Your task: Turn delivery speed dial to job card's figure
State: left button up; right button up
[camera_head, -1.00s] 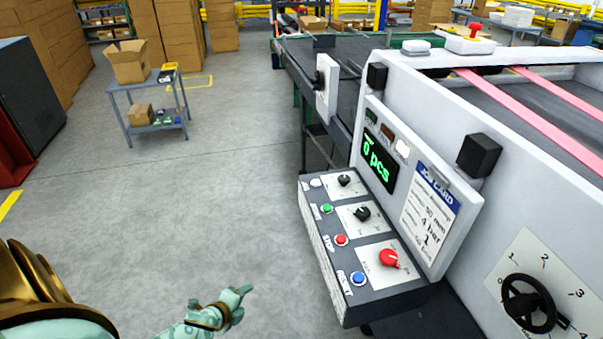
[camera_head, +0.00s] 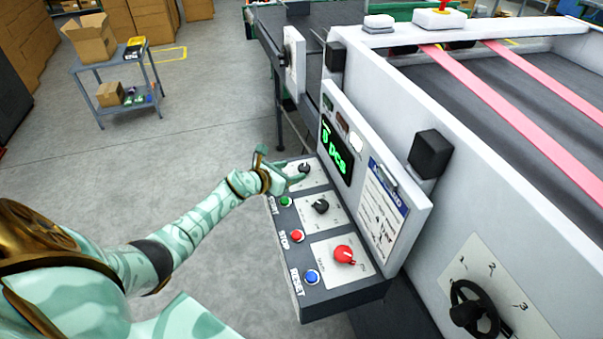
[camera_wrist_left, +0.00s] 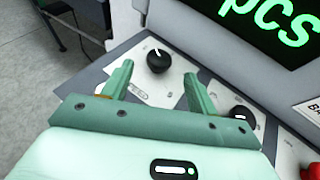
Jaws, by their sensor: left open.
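The control panel (camera_head: 325,221) carries three dials in a row. The far black dial (camera_head: 304,168) shows in the left wrist view (camera_wrist_left: 158,61) with a white mark pointing up and slightly left. A second black dial (camera_head: 320,206) and a red dial (camera_head: 344,254) sit nearer. My left gripper (camera_head: 283,167) is open at the far dial. In the left wrist view the dial stands just ahead, between the fingertips' lines. My right gripper is out of view.
Green (camera_head: 285,201), red (camera_head: 297,236) and blue (camera_head: 312,277) buttons line the panel's left side, close to my arm. The green display (camera_head: 336,152) stands upright behind the dials. A black handwheel (camera_head: 473,307) is at lower right.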

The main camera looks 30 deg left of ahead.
aim_at(304, 167)
pick_arm(q)
jog(key=b+x, duration=0.2)
jog(key=x, duration=0.2)
jog(key=shift+w+f, duration=0.3)
jog(key=shift+w, duration=0.05)
jog(key=shift+w+d+b, duration=0.1)
jog(key=shift+w+b, duration=0.2)
jog(key=shift+w, duration=0.15)
jog(key=c, duration=1)
